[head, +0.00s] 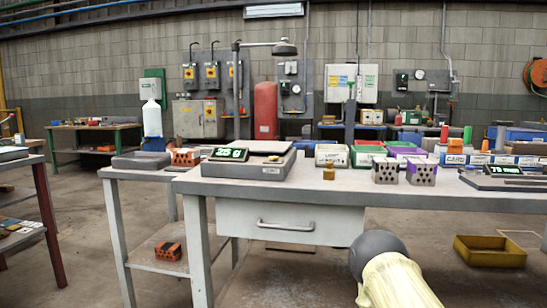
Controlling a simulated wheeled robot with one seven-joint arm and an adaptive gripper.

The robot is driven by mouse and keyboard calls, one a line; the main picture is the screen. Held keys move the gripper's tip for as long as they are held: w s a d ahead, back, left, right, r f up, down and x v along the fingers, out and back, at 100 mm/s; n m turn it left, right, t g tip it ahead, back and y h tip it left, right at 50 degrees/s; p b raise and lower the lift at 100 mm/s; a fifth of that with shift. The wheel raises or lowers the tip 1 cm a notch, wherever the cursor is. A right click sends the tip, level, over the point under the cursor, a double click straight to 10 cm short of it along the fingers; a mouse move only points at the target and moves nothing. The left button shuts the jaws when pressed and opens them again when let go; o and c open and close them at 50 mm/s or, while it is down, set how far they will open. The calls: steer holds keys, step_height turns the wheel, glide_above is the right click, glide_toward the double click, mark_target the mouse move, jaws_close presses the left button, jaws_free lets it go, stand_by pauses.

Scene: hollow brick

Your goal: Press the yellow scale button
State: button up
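A grey scale (275,163) stands on the left part of the grey workbench, its front facing me. Its green-lit display (229,154) is on the left of its front and seems to read about 25 g. A small yellowish spot (273,158) shows on top of the scale, right of the display. It is too small to tell whether it is the yellow button. My gripper is not in view. A cream and grey rounded part of my arm (392,277) shows at the bottom, in front of the bench and well apart from the scale.
A small brass weight (329,172) stands right of the scale. Another device with a green display (503,170) lies at the far right. A yellow tray (489,252) is on the floor.

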jaws_close()
stand_by(1.0)
